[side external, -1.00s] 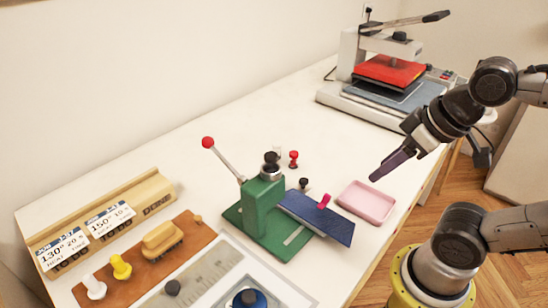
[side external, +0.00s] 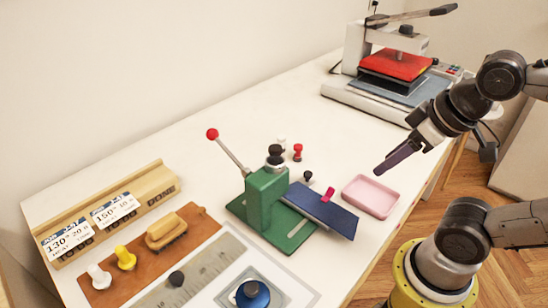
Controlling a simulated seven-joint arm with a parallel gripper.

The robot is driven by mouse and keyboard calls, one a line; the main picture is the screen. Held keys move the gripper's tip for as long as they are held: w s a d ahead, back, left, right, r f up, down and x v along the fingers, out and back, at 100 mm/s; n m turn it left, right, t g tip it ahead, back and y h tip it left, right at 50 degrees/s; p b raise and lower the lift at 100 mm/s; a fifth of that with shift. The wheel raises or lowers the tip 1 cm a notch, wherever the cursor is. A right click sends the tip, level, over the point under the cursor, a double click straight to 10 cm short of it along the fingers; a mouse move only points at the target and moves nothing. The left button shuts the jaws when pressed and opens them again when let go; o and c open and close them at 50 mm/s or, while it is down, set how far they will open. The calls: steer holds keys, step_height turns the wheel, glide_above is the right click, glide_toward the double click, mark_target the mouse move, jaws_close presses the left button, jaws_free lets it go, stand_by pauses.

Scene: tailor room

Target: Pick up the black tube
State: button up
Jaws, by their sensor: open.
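A small dark piece (side external: 307,176) stands on the white table just behind the blue plate of the green press, partly hidden by it; it looks like the black tube, but is too small to be sure. Another black piece (side external: 275,151) shows at the top of the press column, and I cannot tell if it is part of the press or stands behind it. My gripper (side external: 382,168) is open and empty. It hangs above the table's right side, near the pink tray, to the right of the dark piece and apart from it.
The green press (side external: 266,205) has a raised red-knobbed lever and a blue plate (side external: 322,208) with a magenta piece. A red piece (side external: 297,152) and white piece (side external: 281,143) stand behind. The pink tray (side external: 371,197) is empty. A heat press (side external: 400,66) stands at the back.

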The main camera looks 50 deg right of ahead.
steer(key=o, duration=0.3)
steer(key=w+a+r+m+g, duration=0.2)
steer(key=w+a+r+m, duration=0.1)
steer(key=w+r+m, duration=0.6)
steer(key=w+a+r+m+g, duration=0.2)
steer(key=w+a+r+m, duration=0.15)
steer(key=r+m, duration=0.6)
steer(key=m+g, duration=0.1)
steer(key=g, duration=0.1)
glide_above(276, 147)
steer(key=f, duration=1.3)
steer(key=shift+w+a+f, duration=0.1)
steer(key=shift+w+f, duration=0.1)
steer(key=shift+s+f, duration=0.2)
steer(key=shift+f, duration=2.45)
